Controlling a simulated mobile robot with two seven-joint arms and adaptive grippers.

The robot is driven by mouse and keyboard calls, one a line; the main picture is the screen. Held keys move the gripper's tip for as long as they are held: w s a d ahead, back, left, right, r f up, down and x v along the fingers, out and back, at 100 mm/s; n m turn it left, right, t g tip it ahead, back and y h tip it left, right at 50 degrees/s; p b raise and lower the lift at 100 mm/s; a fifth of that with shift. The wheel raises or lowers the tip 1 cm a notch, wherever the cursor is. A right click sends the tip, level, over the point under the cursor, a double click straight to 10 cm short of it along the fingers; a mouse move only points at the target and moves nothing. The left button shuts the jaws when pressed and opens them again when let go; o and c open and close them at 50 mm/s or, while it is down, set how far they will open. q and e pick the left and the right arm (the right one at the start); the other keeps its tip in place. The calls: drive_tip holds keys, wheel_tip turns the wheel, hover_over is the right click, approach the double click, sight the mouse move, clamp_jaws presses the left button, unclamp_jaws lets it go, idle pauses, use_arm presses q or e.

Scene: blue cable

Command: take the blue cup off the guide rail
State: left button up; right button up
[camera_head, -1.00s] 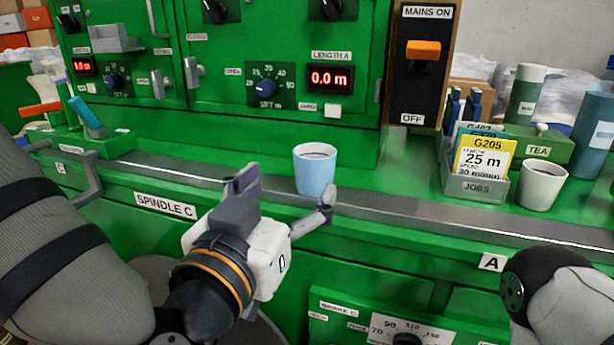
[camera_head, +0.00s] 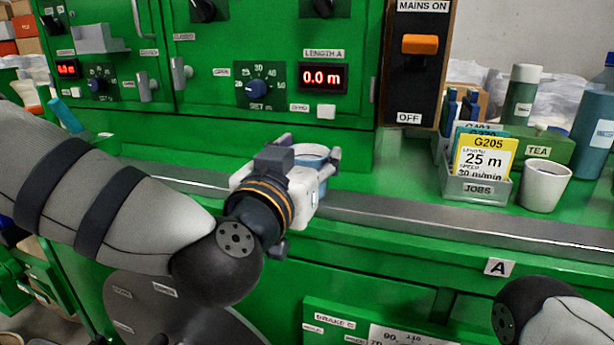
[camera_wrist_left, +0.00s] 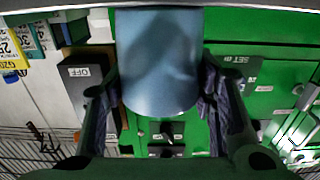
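The blue cup (camera_head: 312,158) is upright at the guide rail (camera_head: 400,215) in the head view, mostly hidden behind my left gripper (camera_head: 312,160). I cannot tell whether its base still touches the rail. In the left wrist view the cup (camera_wrist_left: 160,60) fills the space between the two fingers of my left gripper (camera_wrist_left: 160,92). The finger pads lie against its two sides, with no clear gap, so the gripper looks shut on it. My right arm shows only in part at the lower right of the head view; its gripper is out of view.
A jobs box (camera_head: 475,185) with cards and a white cup (camera_head: 545,186) stand on the ledge to the right. A tea box (camera_head: 545,148) and a green flask (camera_head: 522,95) are behind them. The green panel (camera_head: 270,120) rises behind the rail. The rail between cup and jobs box is clear.

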use_arm(q)
drive_tip(key=shift+c, duration=1.3)
